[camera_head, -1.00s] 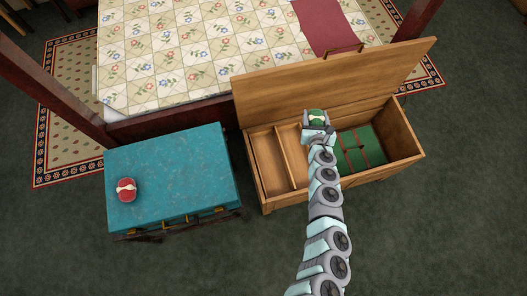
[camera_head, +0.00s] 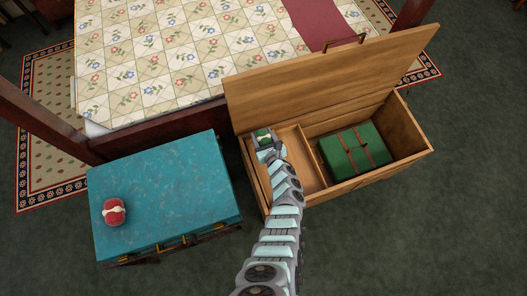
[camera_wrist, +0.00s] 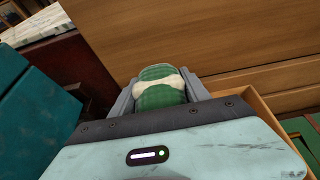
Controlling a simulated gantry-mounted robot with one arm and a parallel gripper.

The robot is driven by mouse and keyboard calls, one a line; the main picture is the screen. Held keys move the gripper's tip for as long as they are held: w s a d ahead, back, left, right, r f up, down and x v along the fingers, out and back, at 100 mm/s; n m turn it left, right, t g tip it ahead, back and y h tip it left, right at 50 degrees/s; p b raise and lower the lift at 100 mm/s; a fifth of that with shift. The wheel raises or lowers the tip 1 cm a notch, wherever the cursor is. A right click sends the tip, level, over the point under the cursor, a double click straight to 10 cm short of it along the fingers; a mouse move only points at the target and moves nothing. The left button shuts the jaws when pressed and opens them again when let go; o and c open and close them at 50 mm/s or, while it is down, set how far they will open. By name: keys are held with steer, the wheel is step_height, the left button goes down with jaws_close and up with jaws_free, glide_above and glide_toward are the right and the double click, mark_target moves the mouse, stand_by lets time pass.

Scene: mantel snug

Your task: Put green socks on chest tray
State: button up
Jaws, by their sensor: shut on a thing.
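My gripper (camera_head: 265,139) is shut on the green socks (camera_head: 263,133), a rolled green bundle with a pale band. The socks also show between the fingers in the wrist view (camera_wrist: 162,88). In the head view they are over the left part of the open wooden chest, above the chest tray (camera_head: 312,165), a shallow wooden compartment at the chest's left end. My arm hides part of the tray. I cannot tell how high the socks are above it.
A green strapped case (camera_head: 352,150) lies in the chest's right part. The raised chest lid (camera_head: 320,85) stands behind. A teal suitcase (camera_head: 165,195) with rolled red socks (camera_head: 114,212) on it is to the left. A bed (camera_head: 150,60) is behind.

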step_height(320, 180, down, 15)
steer(key=b, duration=1.3)
steer(key=shift+r, duration=0.1)
steer(key=o, duration=1.4)
